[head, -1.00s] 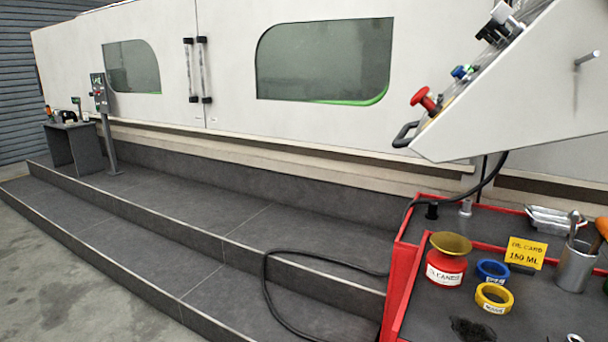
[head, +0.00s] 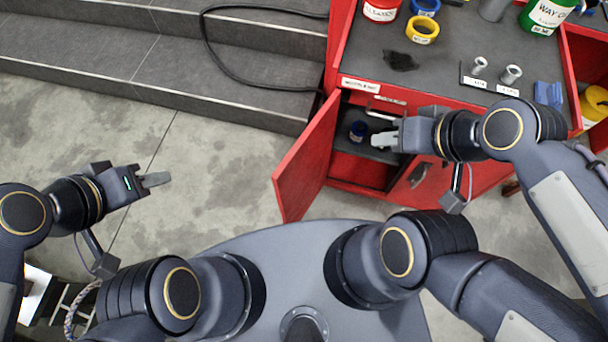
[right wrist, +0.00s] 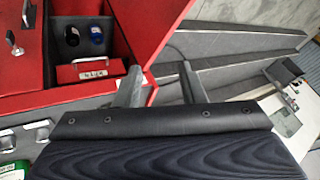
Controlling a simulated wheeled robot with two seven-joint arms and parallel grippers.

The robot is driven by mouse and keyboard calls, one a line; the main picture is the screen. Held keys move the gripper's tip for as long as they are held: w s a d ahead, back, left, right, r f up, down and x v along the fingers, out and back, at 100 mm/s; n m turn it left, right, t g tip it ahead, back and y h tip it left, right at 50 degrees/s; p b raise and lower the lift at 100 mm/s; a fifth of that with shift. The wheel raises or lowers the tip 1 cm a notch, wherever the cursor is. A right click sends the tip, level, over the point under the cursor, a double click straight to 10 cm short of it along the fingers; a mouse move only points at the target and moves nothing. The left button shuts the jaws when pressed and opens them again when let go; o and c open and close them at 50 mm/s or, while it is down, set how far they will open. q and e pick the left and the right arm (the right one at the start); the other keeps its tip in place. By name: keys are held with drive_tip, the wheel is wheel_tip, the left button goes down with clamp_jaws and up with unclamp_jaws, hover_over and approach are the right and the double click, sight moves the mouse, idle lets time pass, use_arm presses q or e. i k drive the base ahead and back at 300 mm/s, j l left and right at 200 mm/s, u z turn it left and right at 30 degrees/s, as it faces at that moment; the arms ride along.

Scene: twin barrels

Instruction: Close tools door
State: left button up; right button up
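The red tools door (head: 305,160) stands open at the left of the red cabinet (head: 430,180) in the head view. In the right wrist view the door (right wrist: 150,25) shows as a red panel beside the open compartment. A dark blue item (head: 358,130) sits inside. My right gripper (head: 384,139) is in front of the compartment, to the right of the door. In the right wrist view its fingers (right wrist: 160,86) are apart with nothing between them. My left gripper (head: 155,180) is over bare floor left of the door; its fingers are seen edge-on.
The cart's dark top (head: 430,70) holds a red tin (head: 381,8), a yellow ring (head: 423,30), metal sockets (head: 511,74) and a green container (head: 545,14). A black cable (head: 225,65) lies on the grey steps (head: 90,40) at left. The concrete floor (head: 220,150) left of the door is clear.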

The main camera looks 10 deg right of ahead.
sight(298, 180)
drive_tip(key=i+j+z, duration=0.1)
drive_tip(key=j+z, duration=1.05)
drive_tip(key=k+j+z, duration=0.1)
drive_tip(key=j+z, duration=0.95)
drive_tip(key=l+u, duration=0.15)
drive_tip(key=u, duration=0.2)
drive_tip(key=l+u, duration=0.15)
drive_tip(key=u, duration=0.15)
